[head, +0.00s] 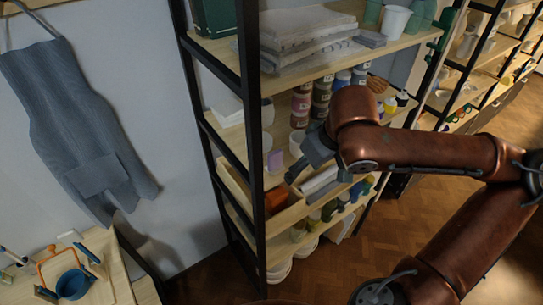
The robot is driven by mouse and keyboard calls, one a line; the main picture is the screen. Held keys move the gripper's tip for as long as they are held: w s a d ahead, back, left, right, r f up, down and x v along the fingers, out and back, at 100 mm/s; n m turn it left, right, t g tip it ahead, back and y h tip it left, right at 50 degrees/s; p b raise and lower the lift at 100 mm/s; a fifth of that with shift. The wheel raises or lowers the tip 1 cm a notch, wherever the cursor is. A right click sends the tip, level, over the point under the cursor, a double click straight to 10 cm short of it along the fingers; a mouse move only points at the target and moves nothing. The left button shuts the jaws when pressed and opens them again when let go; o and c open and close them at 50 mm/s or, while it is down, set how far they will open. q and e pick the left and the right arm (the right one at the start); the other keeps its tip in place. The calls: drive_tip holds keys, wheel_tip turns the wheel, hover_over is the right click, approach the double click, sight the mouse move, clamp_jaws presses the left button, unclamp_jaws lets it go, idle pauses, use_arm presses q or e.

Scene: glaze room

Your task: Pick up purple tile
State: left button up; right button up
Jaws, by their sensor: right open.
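A small purple tile (275,160) appears to stand upright on a middle shelf of the wooden rack, just right of the black front post. My right gripper (298,164) reaches into the rack from the right. It is open, with its dark grey fingers to the right of the tile and apart from it in the picture. Whether it is level with the tile in depth is hard to tell. My left gripper is out of the picture.
The rack's black post (250,130) stands close left of the tile. Glaze jars (300,105) and a white container (297,143) stand behind the gripper. A wooden box (285,215) with an orange item lies below. Stacked slabs (300,40) fill the shelf above.

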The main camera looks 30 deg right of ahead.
sight(276, 153)
drive_tip(key=w+p, duration=0.2)
drive_tip(key=w, duration=0.1)
drive_tip(key=w+p, duration=0.3)
drive_tip(key=w, duration=0.1)
drive_tip(key=w+a+p, duration=0.1)
drive_tip(key=w+p, duration=0.2)
drive_tip(key=shift+w+r, duration=0.1)
drive_tip(key=shift+w, duration=0.35)
drive_tip(key=shift+f, duration=0.2)
drive_tip(key=x, duration=0.4)
drive_tip(key=shift+w+f+p, duration=0.2)
drive_tip(key=shift+f+p, duration=0.1)
drive_tip(key=shift+p, duration=0.1)
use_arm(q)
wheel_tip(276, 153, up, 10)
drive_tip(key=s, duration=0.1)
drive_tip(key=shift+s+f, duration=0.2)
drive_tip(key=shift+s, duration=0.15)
use_arm(e)
drive_tip(key=shift+s, duration=0.1)
drive_tip(key=shift+c, duration=0.6)
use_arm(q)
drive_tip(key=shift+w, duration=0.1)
use_arm(e)
drive_tip(key=c, duration=1.2)
